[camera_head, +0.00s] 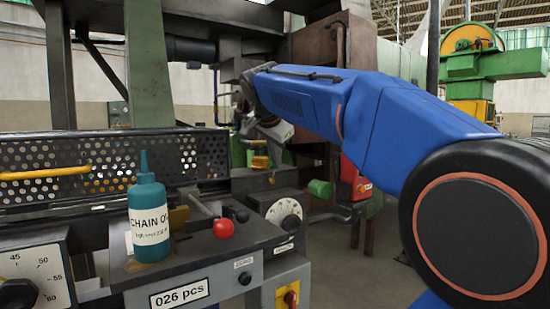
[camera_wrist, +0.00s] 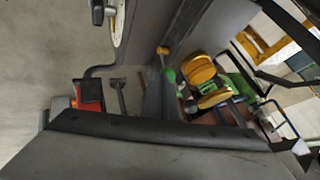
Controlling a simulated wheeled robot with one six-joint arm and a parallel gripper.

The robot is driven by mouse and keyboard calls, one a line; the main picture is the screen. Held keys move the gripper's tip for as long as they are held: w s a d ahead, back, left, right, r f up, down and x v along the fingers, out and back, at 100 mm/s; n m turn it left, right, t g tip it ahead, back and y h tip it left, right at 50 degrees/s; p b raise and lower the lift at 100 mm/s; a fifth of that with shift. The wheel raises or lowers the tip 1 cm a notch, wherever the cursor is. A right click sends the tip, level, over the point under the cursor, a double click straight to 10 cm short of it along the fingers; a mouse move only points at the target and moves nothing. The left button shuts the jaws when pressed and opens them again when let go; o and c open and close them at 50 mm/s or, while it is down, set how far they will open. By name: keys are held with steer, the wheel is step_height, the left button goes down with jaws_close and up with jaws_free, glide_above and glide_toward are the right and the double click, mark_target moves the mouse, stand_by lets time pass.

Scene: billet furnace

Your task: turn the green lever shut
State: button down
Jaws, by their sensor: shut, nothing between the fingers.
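A green cylindrical grip (camera_head: 319,188), which looks like the lever's handle, shows in the head view beyond the dial housing and left of the red box. A small green piece with a brass-coloured knob beside it shows near the middle of the wrist view (camera_wrist: 170,76); it looks like the same lever. My gripper (camera_head: 268,121) is at the far end of my blue arm, up and to the left of the green grip, and apart from it in the picture. It is shut and empty. Its fingertips are small and dark, hard to make out against the machinery.
A teal chain oil bottle (camera_head: 149,215) stands on the bench with a red-knobbed lever (camera_head: 223,228) beside it. A white dial (camera_head: 285,214) is nearer than the green grip. A red box (camera_head: 354,183) is to its right. Yellow round parts (camera_wrist: 201,69) lie close by.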

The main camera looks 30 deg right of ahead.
steer(key=shift+d+y, duration=0.3)
steer(key=shift+d, duration=0.05)
steer(key=shift+w+d+f+m+g+y, duration=0.1)
steer(key=shift+d+f+m+y, duration=0.45)
steer(key=shift+d+y, duration=0.85)
steer(key=shift+d+f+m+g+y, duration=0.1)
steer(key=shift+d+f+m+y, duration=0.15)
steer(key=shift+d+f+y, duration=0.8)
steer(key=shift+w+d+f+m+g+y, duration=0.1)
steer(key=shift+d+f+m+y, duration=0.25)
steer(key=shift+d+y, duration=1.35)
steer(key=shift+d+f, duration=0.2)
steer(key=shift+f, duration=0.25)
steer(key=shift+d+f, duration=0.2)
steer(key=shift+f, duration=0.25)
steer(key=shift+f, duration=0.1)
steer(key=shift+a, duration=0.3)
